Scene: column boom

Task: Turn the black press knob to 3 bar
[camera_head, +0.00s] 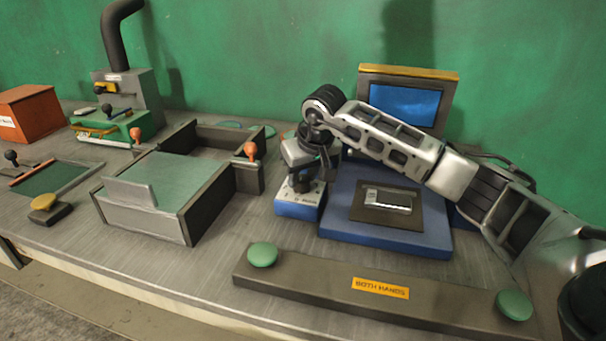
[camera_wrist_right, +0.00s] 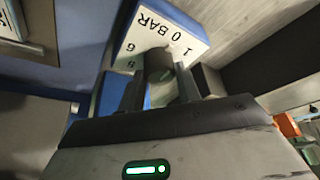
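The black press knob (camera_wrist_right: 158,63) sits on a small blue block with a white top plate (camera_wrist_right: 190,25). The plate carries BAR lettering and the figures 0, 1 and 6; the 3 is not readable. In the head view the block (camera_head: 299,207) stands left of the blue press. My right gripper (camera_wrist_right: 161,88) is over the block with one finger on each side of the knob. I cannot tell whether the fingers touch it. The knob's pointer is hidden. My left gripper is not in view.
The blue press (camera_head: 340,226) holds a metal part (camera_head: 388,201) on a dark pad, with a screen (camera_head: 405,104) behind. In front lies a BOTH HANDS bar (camera_head: 330,285) with green buttons. A grey box (camera_head: 150,216) with orange-knobbed levers stands left.

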